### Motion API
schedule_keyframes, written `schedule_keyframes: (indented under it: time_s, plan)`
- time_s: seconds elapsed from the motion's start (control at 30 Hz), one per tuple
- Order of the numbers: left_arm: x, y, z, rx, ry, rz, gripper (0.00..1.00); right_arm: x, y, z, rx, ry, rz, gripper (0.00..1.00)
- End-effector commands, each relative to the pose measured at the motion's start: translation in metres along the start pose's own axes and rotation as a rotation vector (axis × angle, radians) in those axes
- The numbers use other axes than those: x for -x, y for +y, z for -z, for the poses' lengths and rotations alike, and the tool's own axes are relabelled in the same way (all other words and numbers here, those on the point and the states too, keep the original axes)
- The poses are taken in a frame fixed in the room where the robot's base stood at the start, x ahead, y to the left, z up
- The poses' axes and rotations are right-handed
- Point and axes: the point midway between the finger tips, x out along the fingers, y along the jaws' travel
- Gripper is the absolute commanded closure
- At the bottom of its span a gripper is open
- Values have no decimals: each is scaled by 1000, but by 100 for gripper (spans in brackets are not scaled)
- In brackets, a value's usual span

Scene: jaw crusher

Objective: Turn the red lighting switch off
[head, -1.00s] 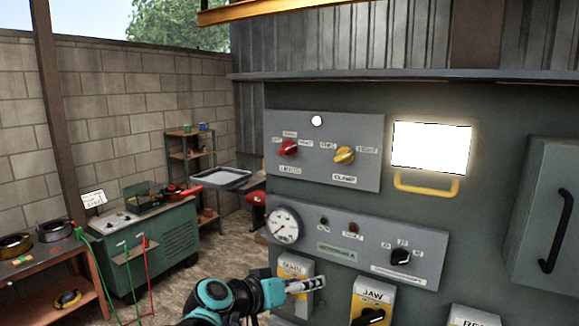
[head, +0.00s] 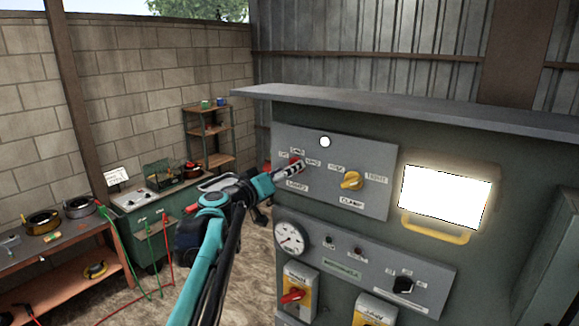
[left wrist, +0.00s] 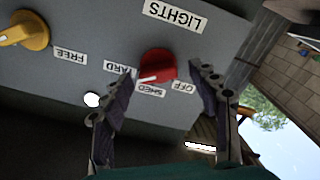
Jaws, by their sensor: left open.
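The red lighting switch (left wrist: 158,65) is a round red knob on the grey panel under the LIGHTS label, upside down in the left wrist view. OFF, SHED and YARD labels surround it. A white mark shows on the knob's lower left, on the SHED and YARD side; its exact setting is hard to tell. My left gripper (left wrist: 165,88) is open, its two fingers on either side of the knob; I cannot tell if they touch it. In the head view my left gripper (head: 290,168) covers much of the red switch (head: 296,157). My right gripper is not in view.
A yellow CLAMP knob (head: 351,181) sits right of the switch. A bright lamp (head: 445,196) with a yellow handle is further right. Below are a gauge (head: 290,238), a black selector (head: 403,285) and another red switch (head: 293,296). A green cabinet (head: 155,225) stands at left.

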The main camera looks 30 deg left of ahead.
Motion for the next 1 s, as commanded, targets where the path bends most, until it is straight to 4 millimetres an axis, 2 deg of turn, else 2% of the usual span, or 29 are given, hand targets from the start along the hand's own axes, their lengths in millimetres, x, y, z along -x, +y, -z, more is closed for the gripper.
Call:
schedule_keyframes:
  time_s: [0.13,0.4,0.43,0.47,0.6,0.63,1.0]
  plan:
    - [-12,0,0,0,0,0,40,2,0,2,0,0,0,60]
    - [-14,0,0,0,0,1,40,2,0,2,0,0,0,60]
    - [-14,0,0,0,0,1,42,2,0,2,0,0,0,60]
    - [-14,0,0,0,0,1,50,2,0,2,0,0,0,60]
    - [-14,0,0,0,0,1,87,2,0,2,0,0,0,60]
    - [-14,0,0,0,0,1,90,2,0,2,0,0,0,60]
    - [-14,0,0,38,0,1,90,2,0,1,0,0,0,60]
